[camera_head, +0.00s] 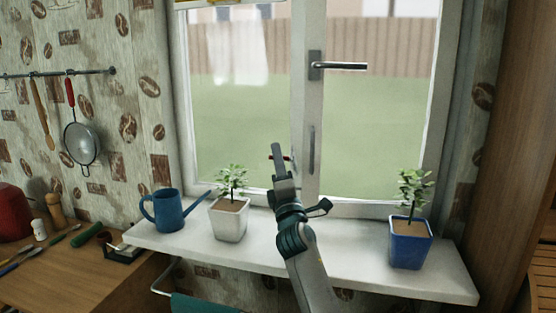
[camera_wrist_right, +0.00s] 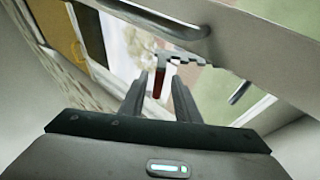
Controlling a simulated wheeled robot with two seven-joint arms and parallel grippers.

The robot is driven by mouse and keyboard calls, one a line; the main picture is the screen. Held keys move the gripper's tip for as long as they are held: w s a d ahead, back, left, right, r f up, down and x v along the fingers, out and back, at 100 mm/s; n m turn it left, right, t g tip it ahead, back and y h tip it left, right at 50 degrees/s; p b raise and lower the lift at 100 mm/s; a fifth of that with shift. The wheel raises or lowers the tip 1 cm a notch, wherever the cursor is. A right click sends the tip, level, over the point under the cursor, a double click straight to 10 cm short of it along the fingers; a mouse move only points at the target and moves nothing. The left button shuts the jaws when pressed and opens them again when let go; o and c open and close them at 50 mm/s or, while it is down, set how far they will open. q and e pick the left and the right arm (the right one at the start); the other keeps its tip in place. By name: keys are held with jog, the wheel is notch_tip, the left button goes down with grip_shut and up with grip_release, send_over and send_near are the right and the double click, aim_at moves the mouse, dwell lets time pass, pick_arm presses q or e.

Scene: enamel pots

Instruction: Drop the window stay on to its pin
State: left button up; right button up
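The window stay (camera_wrist_right: 186,60) is a grey notched bar with a red grip (camera_wrist_right: 157,86), in the right wrist view. The grip hangs between or just beyond the fingertips of my right gripper (camera_wrist_right: 160,82), with gaps visible beside it. In the head view the gripper (camera_head: 280,163) is at the lower part of the window, by the middle frame post, and a bit of red (camera_head: 270,157) shows beside it. The fingers look apart. I cannot make out the pin for certain. My left gripper is not in view.
The window frame (camera_head: 305,110) has a lever handle (camera_head: 338,66) and a vertical pull (camera_head: 311,150). On the white sill (camera_head: 340,262) stand a blue watering can (camera_head: 168,210), a white potted plant (camera_head: 229,220) and a blue potted plant (camera_head: 409,245).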

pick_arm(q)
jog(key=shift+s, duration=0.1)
pick_arm(e)
jog(key=shift+s, duration=0.1)
